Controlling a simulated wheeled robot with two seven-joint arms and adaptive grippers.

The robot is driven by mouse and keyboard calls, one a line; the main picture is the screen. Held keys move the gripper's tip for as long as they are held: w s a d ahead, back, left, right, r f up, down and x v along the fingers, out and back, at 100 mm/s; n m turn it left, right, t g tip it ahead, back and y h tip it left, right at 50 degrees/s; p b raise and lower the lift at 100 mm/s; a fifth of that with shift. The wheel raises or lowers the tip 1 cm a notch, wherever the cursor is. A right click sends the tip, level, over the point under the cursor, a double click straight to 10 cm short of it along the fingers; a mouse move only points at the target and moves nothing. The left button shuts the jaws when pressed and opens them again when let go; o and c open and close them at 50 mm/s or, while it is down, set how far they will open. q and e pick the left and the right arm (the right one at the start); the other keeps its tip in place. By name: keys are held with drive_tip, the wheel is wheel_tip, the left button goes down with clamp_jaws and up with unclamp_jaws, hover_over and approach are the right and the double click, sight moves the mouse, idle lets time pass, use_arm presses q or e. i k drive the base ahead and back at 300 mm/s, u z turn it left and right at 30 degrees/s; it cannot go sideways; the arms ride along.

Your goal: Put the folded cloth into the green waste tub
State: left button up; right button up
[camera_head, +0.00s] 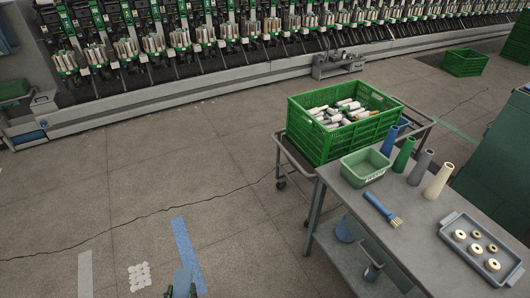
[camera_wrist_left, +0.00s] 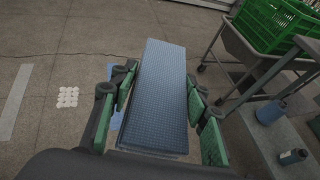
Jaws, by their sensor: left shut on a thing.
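The folded cloth (camera_wrist_left: 160,95) is a flat blue textured slab between the green-padded fingers of my left gripper (camera_wrist_left: 160,110), which is shut on it. In the head view my left gripper (camera_head: 181,291) shows only its fingertips at the bottom edge, with the cloth (camera_head: 183,277) between them, over the floor. The green waste tub (camera_head: 364,168) is a small pale green open tub on the grey table's left end, far to the right of the gripper. It looks empty. My right gripper is not in view.
The grey table (camera_head: 415,225) also holds a blue-handled brush (camera_head: 381,208), several cones, and a tray (camera_head: 448,237) of rings. A large green crate (camera_head: 318,150) of bobbins stands on a trolley behind the tub. Open floor lies between gripper and table.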

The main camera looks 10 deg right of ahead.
sight(362, 174)
drive_tip(key=z, duration=0.65)
drive_tip(key=i, duration=0.75)
drive_tip(key=z, duration=0.85)
